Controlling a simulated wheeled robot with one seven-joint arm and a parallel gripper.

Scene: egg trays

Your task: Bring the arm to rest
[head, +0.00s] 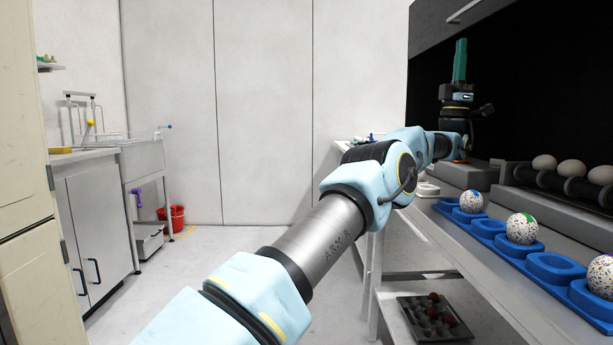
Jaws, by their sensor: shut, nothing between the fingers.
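My arm reaches from the bottom of the head view toward the right, out over the bench. My gripper (460,42) is at its far end, in front of the dark opening. Its green fingers point straight up and are together, with nothing between them. It stands above the far end of the bench, clear of the eggs and the tray.
A blue tray row (545,267) on the bench holds speckled eggs (522,229) in some cups; others are empty. White eggs (571,171) sit on a roller rack at right. A dark tray (431,322) lies on the lower shelf. Open floor lies left, before a sink and red bucket (172,218).

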